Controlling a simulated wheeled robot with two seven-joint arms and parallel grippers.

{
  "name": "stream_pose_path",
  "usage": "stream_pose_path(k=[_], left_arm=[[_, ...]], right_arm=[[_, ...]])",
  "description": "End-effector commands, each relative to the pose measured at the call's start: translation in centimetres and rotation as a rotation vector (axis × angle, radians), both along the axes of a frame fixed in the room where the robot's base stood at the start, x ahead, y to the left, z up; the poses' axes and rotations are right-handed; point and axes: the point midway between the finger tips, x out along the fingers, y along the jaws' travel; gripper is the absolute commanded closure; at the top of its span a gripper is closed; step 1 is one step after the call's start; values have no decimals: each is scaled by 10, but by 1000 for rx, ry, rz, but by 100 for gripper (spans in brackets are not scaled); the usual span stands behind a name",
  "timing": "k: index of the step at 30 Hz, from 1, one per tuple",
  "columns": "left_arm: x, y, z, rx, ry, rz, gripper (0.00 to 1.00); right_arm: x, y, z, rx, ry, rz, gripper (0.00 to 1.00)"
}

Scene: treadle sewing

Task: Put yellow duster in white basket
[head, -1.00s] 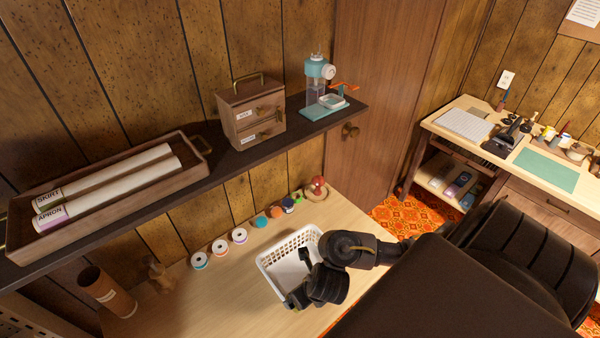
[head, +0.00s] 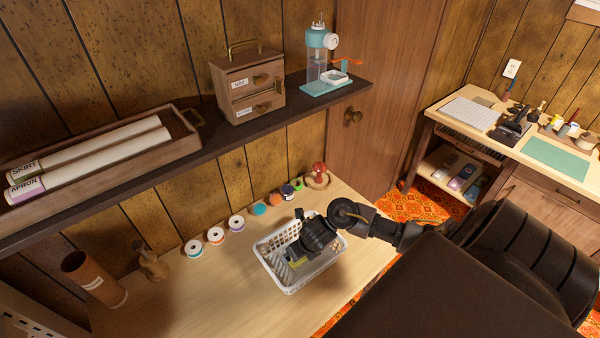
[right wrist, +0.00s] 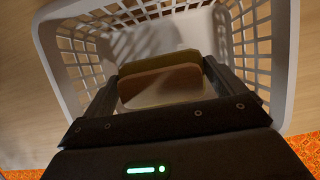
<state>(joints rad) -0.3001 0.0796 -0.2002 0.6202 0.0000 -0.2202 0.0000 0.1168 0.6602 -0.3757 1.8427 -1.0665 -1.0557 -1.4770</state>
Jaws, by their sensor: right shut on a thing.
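The white basket (head: 290,288) stands on the light wooden table. It also shows in the right wrist view (right wrist: 278,60), with its lattice walls around my fingers. My right gripper (head: 296,260) points down into the basket's opening. In the right wrist view my right gripper (right wrist: 163,85) is shut on the yellow duster (right wrist: 160,72), which looks olive-tan in shade between the two fingers. A small yellow part of the duster (head: 297,262) shows under the gripper in the head view. I cannot tell whether the duster touches the basket floor. My left gripper is not in view.
Several thread spools (head: 215,236) stand in a row behind the basket. A brown cylinder (head: 92,277) and a wooden item (head: 152,263) stand at the table's left. A dark shelf (head: 230,130) above holds a tray, a drawer box and a teal device. The table's front is clear.

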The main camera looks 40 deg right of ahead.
Motion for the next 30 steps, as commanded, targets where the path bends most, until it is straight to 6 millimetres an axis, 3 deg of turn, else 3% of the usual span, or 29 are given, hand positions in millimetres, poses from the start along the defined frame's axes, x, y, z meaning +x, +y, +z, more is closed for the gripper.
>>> stream_pose_path(k=[5, 14, 26, 27, 30], left_arm=[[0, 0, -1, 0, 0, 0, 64], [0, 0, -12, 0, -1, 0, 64], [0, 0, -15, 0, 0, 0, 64], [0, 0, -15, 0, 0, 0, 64], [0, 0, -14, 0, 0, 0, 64]], right_arm=[[2, -1, -2, 0, -1, -1, 27], [7, -5, -39, 1, 1, -2, 27], [8, -5, -44, -1, -1, 1, 27], [8, -5, -44, -1, -1, 1, 4], [8, -5, -43, 0, -1, 0, 0]])
